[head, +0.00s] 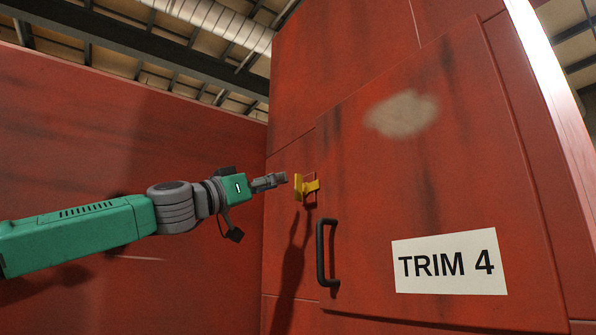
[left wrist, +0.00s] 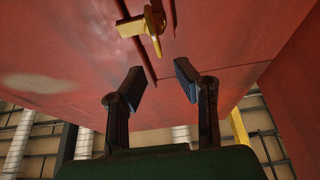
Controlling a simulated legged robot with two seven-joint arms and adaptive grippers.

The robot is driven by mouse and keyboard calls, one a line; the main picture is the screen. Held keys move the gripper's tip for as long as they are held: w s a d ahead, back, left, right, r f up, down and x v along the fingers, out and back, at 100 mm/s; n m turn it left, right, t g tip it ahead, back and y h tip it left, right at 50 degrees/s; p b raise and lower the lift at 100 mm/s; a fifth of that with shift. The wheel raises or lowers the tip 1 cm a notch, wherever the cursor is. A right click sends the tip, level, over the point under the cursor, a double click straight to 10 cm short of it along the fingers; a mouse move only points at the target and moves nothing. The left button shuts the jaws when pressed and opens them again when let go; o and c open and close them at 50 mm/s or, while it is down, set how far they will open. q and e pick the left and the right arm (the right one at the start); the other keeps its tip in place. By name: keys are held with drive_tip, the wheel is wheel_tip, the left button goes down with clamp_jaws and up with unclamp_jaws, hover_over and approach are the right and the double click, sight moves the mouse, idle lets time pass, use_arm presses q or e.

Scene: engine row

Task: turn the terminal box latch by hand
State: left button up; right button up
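The yellow latch (head: 306,187) sits on the left edge of the red box door (head: 440,160), above a black handle (head: 322,252). In the left wrist view the latch (left wrist: 143,27) is at the top centre, beyond the fingertips. My left gripper (head: 283,178) points at the latch from the left in the head view. In the left wrist view its two fingers (left wrist: 158,85) stand apart with nothing between them, and a gap shows between them and the latch. My right gripper is in neither view.
A white label reading TRIM 4 (head: 449,262) is on the door's lower part. A red wall (head: 110,140) stands behind my left arm. A pale worn patch (head: 402,114) marks the upper door. The space around my left gripper looks free.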

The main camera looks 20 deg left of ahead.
sight(295, 177)
use_arm(q)
drive_tip(key=shift+p+x, duration=1.15)
drive_tip(key=shift+x, duration=2.2)
drive_tip(key=shift+f, duration=0.1)
